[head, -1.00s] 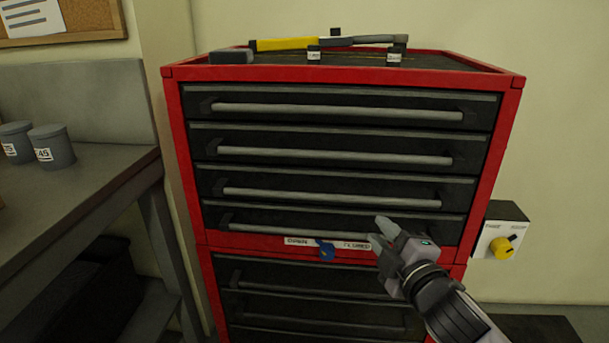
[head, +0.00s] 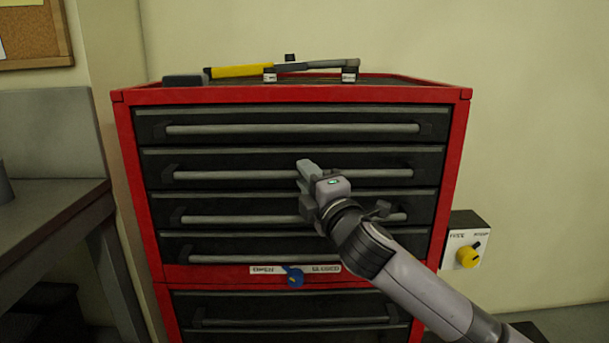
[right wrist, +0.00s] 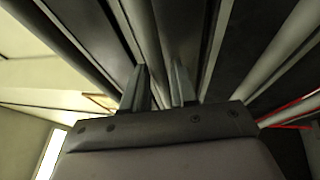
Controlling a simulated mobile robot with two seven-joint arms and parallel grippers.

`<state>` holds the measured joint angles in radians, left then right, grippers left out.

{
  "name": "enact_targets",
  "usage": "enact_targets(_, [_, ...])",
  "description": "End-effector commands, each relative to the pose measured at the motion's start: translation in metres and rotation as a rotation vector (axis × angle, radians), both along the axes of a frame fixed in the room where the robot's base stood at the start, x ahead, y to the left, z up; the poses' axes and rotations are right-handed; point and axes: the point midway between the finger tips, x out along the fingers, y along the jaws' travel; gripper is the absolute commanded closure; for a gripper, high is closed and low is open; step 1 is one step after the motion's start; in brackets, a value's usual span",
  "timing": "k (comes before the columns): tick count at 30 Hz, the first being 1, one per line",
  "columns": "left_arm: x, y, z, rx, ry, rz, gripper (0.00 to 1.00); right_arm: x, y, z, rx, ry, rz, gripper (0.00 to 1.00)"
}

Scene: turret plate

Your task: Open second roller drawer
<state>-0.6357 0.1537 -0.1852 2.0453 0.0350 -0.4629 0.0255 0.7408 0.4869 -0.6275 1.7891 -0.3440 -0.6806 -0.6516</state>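A red tool cabinet (head: 463,140) with dark drawers stands ahead. In its upper section, the top drawer's grey bar handle (head: 260,130) is above the second drawer's handle (head: 235,175). All visible drawers look closed. My right gripper (head: 303,175) is at the middle of the second handle, with its fingers one above the other. In the right wrist view, the fingers (right wrist: 161,84) are apart, and a bar appears to run between them. I cannot tell whether they touch it. My left gripper is not in view.
A blue knob (head: 294,277) sits on a label strip below the upper drawers. A yellow-handled tool (head: 238,71) lies on top of the cabinet. A grey bench (head: 50,210) stands at left.

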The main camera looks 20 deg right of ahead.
Motion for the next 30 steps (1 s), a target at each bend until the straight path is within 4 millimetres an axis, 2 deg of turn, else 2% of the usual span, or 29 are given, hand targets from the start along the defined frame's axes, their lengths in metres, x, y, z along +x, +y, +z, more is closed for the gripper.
enact_targets(6, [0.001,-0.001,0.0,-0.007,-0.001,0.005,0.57,0.012,0.002,0.002,0.001,0.001,0.0,0.73])
enact_targets(15, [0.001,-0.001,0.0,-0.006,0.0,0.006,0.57,0.013,0.002,0.002,0.001,0.001,0.001,0.73])
enact_targets(18, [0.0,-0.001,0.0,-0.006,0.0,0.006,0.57,0.013,0.002,0.002,0.001,0.001,0.001,1.0])
enact_targets(30, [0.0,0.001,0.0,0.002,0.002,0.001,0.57,0.014,0.004,0.002,0.002,0.002,0.001,1.0])
